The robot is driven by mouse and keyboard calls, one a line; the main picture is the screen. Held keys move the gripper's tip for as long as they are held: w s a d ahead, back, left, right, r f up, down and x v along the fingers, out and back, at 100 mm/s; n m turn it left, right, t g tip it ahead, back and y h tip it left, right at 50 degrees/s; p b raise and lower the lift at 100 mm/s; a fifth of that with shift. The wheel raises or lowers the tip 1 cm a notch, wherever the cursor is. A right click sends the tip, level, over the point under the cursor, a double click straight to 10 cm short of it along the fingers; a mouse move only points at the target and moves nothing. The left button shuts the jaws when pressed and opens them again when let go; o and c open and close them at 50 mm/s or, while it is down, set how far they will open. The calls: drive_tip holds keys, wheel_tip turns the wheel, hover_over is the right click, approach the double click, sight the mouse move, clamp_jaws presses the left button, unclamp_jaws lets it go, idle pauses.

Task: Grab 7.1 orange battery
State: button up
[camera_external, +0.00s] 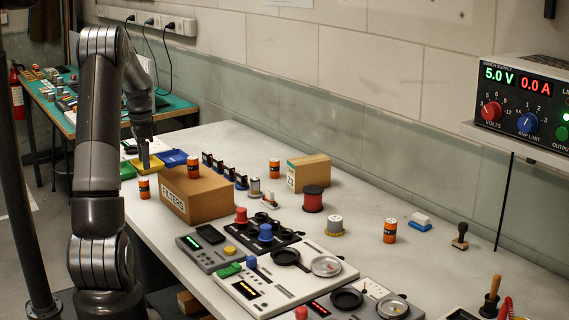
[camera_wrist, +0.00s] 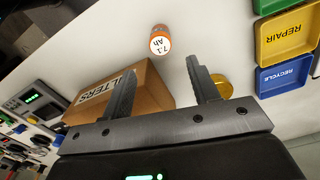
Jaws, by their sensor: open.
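The orange battery (camera_wrist: 161,41) shows in the wrist view with a white top reading "7.1 Ah". It stands just beyond my gripper (camera_wrist: 160,66), roughly in line with the gap between the fingers. My gripper is open, with nothing between its fingers. In the outside view my gripper (camera_external: 145,160) hangs over the coloured trays at the bench's far left end. An orange battery (camera_external: 144,188) stands near the bench edge, left of the cardboard box; by its place it appears to be the same one. The other orange batteries' labels cannot be read.
The "FILTERS" box (camera_external: 197,193) stands close beside the battery. Other orange batteries stand behind the box (camera_external: 193,167), farther right (camera_external: 274,168) and at centre right (camera_external: 390,231). A yellow "REPAIR" tray (camera_wrist: 286,38) and blue "RECYCLE" tray (camera_wrist: 284,80) lie right.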

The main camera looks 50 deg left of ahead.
sight(143, 180)
wheel_tip(143, 180, down, 4)
drive_tip(key=shift+f, duration=0.25)
drive_tip(key=shift+s+a+f, duration=0.1)
drive_tip(key=shift+s+f, duration=0.1)
drive_tip(key=shift+f, duration=1.1)
drive_tip(key=shift+s+a+f, duration=0.1)
drive_tip(key=shift+s+f, duration=0.05)
drive_tip(key=shift+f, duration=1.15)
drive_tip(key=shift+c, duration=0.5)
drive_tip(key=c, duration=1)
